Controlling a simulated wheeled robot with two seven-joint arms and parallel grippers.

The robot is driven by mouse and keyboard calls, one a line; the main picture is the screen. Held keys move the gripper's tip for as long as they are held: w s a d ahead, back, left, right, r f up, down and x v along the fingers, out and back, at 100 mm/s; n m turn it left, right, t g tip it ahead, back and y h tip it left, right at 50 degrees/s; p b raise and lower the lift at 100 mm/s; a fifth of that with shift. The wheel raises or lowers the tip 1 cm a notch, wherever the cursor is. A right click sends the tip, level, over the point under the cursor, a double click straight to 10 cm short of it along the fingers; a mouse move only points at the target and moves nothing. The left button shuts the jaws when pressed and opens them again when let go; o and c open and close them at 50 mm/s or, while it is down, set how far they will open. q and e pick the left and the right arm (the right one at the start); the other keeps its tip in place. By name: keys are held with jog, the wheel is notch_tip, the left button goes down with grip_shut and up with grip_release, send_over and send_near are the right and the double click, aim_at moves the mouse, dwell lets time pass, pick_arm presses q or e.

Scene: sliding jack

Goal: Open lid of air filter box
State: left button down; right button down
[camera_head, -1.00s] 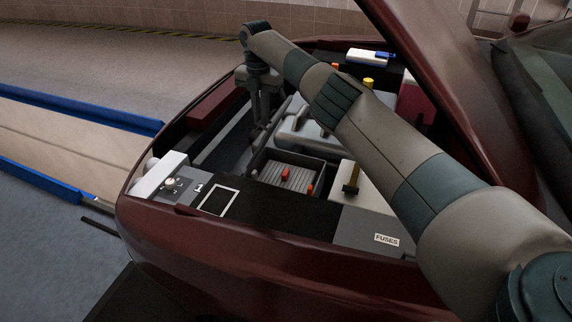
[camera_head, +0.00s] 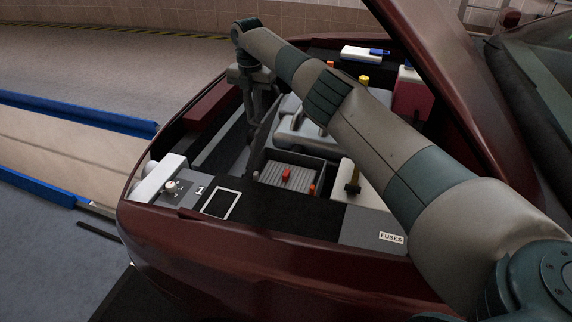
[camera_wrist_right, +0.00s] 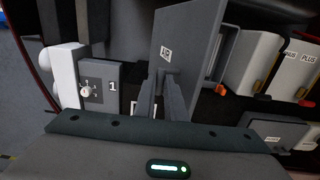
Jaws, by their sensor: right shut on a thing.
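The air filter box (camera_head: 318,166) sits in the engine bay. Its top is uncovered, showing the grey ridged filter (camera_head: 290,178) with red clips. The box's dark grey lid (camera_head: 263,128) stands raised along the left side of the box. In the right wrist view the lid (camera_wrist_right: 185,45) shows as a tall grey panel with a small label. My right gripper (camera_head: 252,118) points down at the lid from the left. In the right wrist view its fingers (camera_wrist_right: 158,92) are shut on the lid's lower part; the exact grip is partly hidden. My left gripper is not in view.
A switch panel (camera_head: 180,190) marked 1 is at the front left. A fuse box (camera_head: 375,228) is at the near right. The raised hood (camera_head: 440,80) borders the right. A yellow-capped part (camera_head: 363,82) and a blue-and-white object (camera_head: 363,54) lie farther back.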

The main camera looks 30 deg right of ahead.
jog(key=c, duration=1)
grip_release()
jog(key=shift+d+r, duration=0.1)
jog(key=shift+d, duration=0.05)
jog(key=shift+r+p, duration=2.8)
jog(key=shift+r, duration=1.15)
jog(key=shift+a, duration=0.2)
